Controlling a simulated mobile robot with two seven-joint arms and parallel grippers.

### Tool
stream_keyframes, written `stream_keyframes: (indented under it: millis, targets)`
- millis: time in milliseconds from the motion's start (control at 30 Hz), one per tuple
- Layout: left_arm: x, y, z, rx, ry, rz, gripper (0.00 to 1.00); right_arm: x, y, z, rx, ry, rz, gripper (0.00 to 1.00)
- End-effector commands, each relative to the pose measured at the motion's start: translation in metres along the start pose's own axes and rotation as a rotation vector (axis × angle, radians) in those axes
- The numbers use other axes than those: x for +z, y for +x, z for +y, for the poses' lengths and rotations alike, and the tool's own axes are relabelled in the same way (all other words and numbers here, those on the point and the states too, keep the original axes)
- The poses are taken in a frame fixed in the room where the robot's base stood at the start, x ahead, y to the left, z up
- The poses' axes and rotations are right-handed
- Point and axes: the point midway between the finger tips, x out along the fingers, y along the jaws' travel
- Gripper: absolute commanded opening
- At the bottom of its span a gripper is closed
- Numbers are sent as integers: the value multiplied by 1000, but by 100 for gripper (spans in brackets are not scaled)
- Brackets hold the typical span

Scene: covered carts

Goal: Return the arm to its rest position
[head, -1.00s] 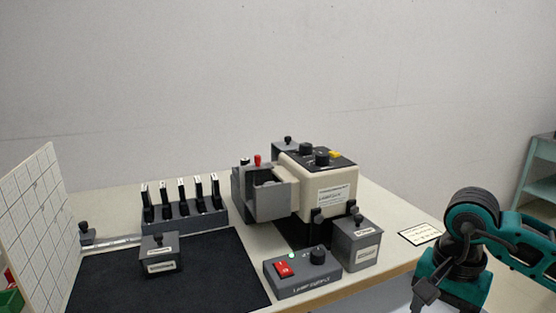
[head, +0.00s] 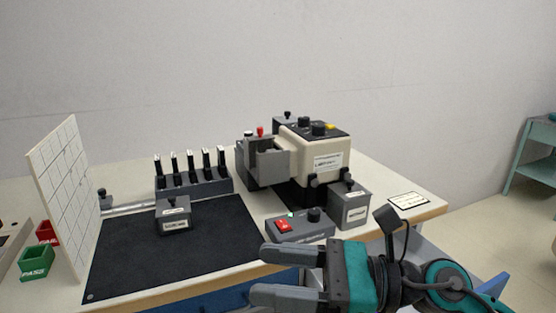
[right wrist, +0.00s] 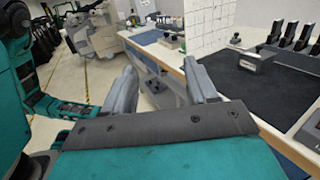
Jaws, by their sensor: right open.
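My right gripper (head: 285,275) is in the lower right of the head view, in front of the table's front edge, its fingers pointing left. Its jaws are open and nothing is between them. In the right wrist view the two grey fingers (right wrist: 160,90) stand apart, with the floor and the table side beyond them. My right arm comes in from the lower right of the head view. My left gripper is not in the head view.
The table (head: 420,212) holds a beige and grey machine (head: 325,160), a switch box (head: 300,228), lidded grey boxes (head: 349,208), a black mat (head: 130,265) and a rack (head: 195,190). A white grid panel (head: 65,180) and a green bin (head: 37,262) are at left.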

Motion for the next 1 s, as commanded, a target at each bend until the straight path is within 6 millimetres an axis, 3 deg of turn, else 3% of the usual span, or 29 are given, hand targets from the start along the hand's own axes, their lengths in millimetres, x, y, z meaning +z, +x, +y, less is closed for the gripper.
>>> stream_keyframes:
  millis: [100, 200, 367, 467, 567, 700, 833, 867, 1000]
  targets:
    - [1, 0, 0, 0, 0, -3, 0, 34, -6, -17, -158, 302, -286, 57]
    - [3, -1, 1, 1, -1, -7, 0, 49, -28, -41, -296, 573, -514, 57]
    - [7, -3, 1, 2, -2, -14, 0, 35, -80, -79, -527, 1025, -859, 57]
    - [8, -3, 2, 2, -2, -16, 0, 3, -117, -93, -684, 1306, -1066, 57]
    - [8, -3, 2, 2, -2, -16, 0, -42, -152, -93, -853, 1582, -1265, 57]
    - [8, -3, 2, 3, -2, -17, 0, -116, -192, -65, -1120, 1940, -1527, 57]
    - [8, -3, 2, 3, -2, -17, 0, -169, -213, -23, -1356, 2181, -1710, 57]
    - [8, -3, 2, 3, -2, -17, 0, -178, -216, -14, 1393, -2207, 1732, 57]
    - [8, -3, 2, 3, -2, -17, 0, -210, -224, 29, 1352, -1989, 1565, 57]
